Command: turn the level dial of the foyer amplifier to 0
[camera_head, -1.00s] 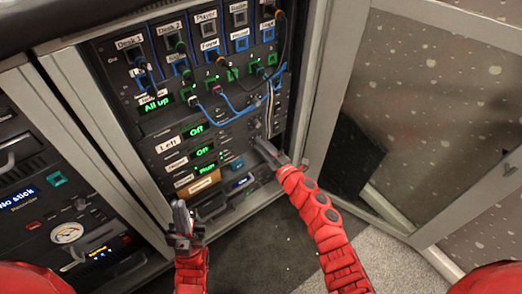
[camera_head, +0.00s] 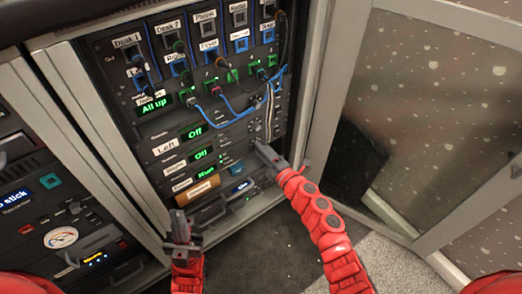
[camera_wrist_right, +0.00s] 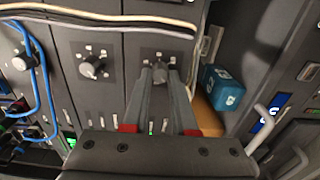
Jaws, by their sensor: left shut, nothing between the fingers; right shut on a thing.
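The amplifiers sit low in the rack, with labels that seem to read Left (camera_head: 165,149), Right (camera_head: 172,167) and Foyer (camera_head: 182,185). Two green displays read Off; the foyer display (camera_head: 207,171) shows a blurred word. In the right wrist view a dark round dial (camera_wrist_right: 160,58) with tick marks sits on the amplifier panel nearest the blue box. My right gripper (camera_head: 260,147) is shut on this dial, its fingers (camera_wrist_right: 160,72) hiding part of it; I cannot read its setting. A second dial (camera_wrist_right: 92,67) is beside it. My left gripper (camera_head: 181,220) is shut and empty, in front of the rack.
Blue and pale cables (camera_head: 222,120) hang across the patch panel above the amplifiers and pass close to the dials in the wrist view. A blue box (camera_wrist_right: 222,90) is near the right fingers. An open glazed door (camera_head: 400,130) stands to the right.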

